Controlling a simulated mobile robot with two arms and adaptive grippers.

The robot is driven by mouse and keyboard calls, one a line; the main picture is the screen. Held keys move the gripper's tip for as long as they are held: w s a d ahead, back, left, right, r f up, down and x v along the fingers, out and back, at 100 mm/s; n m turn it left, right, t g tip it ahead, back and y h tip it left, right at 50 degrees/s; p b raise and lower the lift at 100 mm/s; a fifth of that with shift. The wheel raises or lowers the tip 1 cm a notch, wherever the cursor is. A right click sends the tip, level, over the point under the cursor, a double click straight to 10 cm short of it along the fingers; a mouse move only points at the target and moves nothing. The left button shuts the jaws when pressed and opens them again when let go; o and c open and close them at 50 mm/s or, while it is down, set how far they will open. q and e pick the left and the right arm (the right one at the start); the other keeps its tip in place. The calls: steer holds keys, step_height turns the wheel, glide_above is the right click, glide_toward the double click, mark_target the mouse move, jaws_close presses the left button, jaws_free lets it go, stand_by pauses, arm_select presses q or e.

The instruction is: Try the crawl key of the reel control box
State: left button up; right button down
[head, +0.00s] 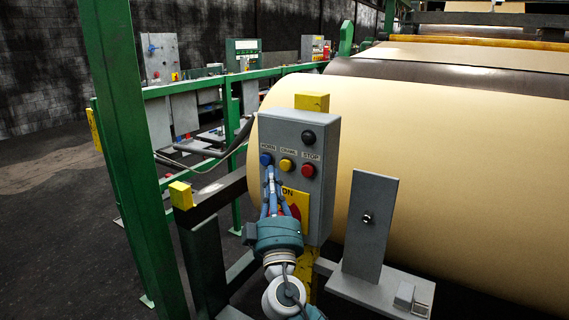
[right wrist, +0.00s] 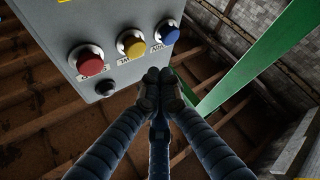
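The grey reel control box (head: 322,140) stands upright in front of the big cream roll. Its row holds a blue HORN button (head: 266,159), a yellow CRAWL button (head: 286,165) and a red STOP button (head: 308,170). In the right wrist view the yellow button (right wrist: 131,44) lies between the red and blue ones. My right gripper (head: 269,172) is in front of the box, its fingertips just below the blue button in the head view. Its fingers meet at the tips (right wrist: 159,76) with nothing seen between them; contact with the box cannot be told. My left gripper is out of view.
A black knob (head: 308,137) sits at the box's upper right. A yellow plate (head: 297,198) lower on the box is partly hidden by my gripper. A green post (head: 128,150) stands left, and a grey bracket plate (head: 370,220) stands right. The cream roll (head: 450,150) is behind.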

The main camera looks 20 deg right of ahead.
mark_target(286, 165)
steer(key=shift+w+d+b, duration=0.3)
steer(key=shift+w+d, duration=0.4)
steer(key=shift+d, duration=0.1)
stand_by(1.0)
steer(key=shift+w+d+b, duration=0.25)
steer(key=shift+d+b, duration=0.1)
steer(key=shift+b, duration=0.05)
steer(key=shift+w+d+b, duration=0.3)
steer(key=shift+d, duration=0.15)
stand_by(0.9)
steer(key=shift+a, duration=0.1)
steer(key=shift+s+a, duration=0.65)
